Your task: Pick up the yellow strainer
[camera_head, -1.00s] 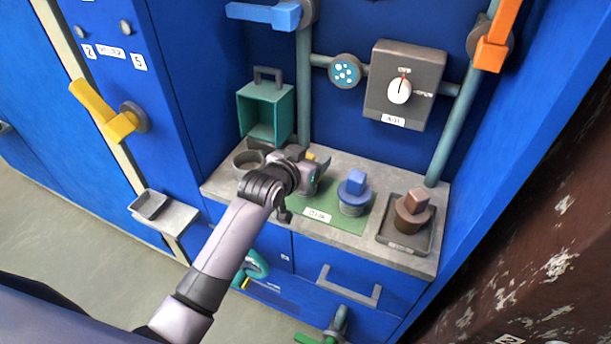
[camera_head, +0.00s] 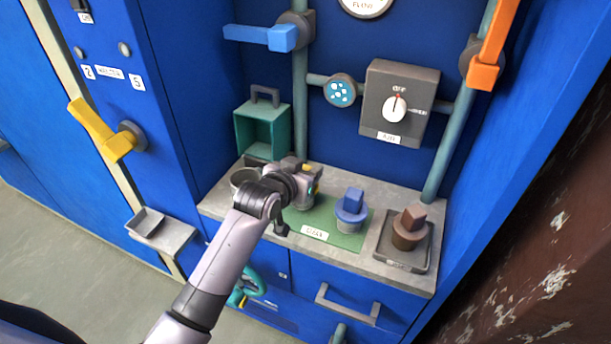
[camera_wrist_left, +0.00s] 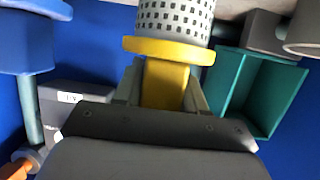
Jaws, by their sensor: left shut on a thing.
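The yellow strainer (camera_wrist_left: 172,49) has a yellow rim and block handle and a grey perforated basket. My left gripper (camera_wrist_left: 165,92) is shut on its yellow handle, one finger on each side. In the head view, my left gripper (camera_head: 306,180) is over the left part of the green mat (camera_head: 341,240). There the strainer is mostly hidden by my gripper, with only part of its grey basket (camera_head: 304,204) showing below. I cannot tell whether the basket touches the mat. My right gripper is not in view.
A blue strainer (camera_head: 350,208) stands just right on the mat. A brown one (camera_head: 409,229) sits in a dark tray (camera_head: 388,255). A round grey bowl (camera_head: 242,177) and teal open box (camera_head: 262,130) are left and behind. Pipes and a switch box (camera_head: 400,100) are behind.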

